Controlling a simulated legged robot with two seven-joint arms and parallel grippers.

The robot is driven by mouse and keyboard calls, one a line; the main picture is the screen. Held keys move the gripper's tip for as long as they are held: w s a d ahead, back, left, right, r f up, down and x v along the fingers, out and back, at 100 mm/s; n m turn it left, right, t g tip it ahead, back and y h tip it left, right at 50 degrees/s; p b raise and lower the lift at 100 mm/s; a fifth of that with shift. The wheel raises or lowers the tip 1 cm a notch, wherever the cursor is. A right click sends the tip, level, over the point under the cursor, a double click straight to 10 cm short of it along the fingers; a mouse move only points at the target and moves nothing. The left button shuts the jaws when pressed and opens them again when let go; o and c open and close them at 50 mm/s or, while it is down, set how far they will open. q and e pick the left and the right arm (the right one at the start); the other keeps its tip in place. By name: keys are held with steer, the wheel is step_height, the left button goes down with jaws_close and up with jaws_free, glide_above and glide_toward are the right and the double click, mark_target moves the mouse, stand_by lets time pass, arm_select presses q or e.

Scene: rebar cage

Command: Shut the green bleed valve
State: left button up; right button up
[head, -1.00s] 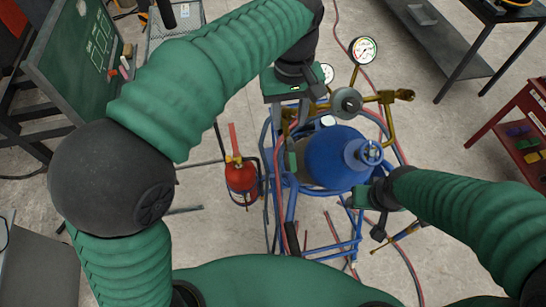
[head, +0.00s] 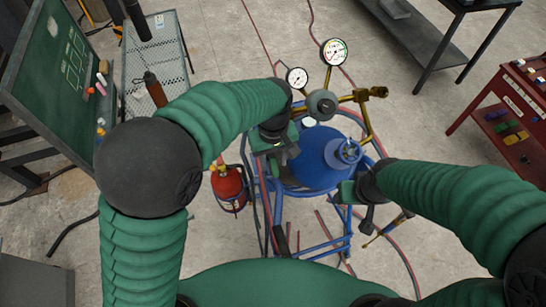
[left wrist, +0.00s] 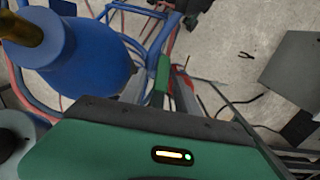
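No green bleed valve can be made out for sure. A blue gas cylinder (head: 318,165) with a blue handwheel (head: 348,151) stands in a blue frame, and it also shows in the left wrist view (left wrist: 90,62). A grey round regulator (head: 322,104) with brass fittings (head: 368,94) is behind it. My left gripper (head: 280,152) is at the cylinder's left side, pointing down, its fingers mostly hidden. A small green piece (left wrist: 163,75) shows beside the cylinder in the left wrist view; I cannot tell what it is. My right gripper (head: 350,194) is at the cylinder's front right, its fingers unclear.
Two white gauges (head: 333,51) (head: 297,77) stand above the regulator. Red and blue hoses run around the frame. A red fire extinguisher (head: 229,187) stands at the left. A green board (head: 62,65), a mesh table (head: 158,60) and a red cart (head: 510,110) are farther out.

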arm_select(q)
steer(key=shift+d, duration=0.25)
steer(key=shift+a, duration=0.3)
jaws_close()
steer(key=shift+d, duration=0.1)
stand_by(0.8)
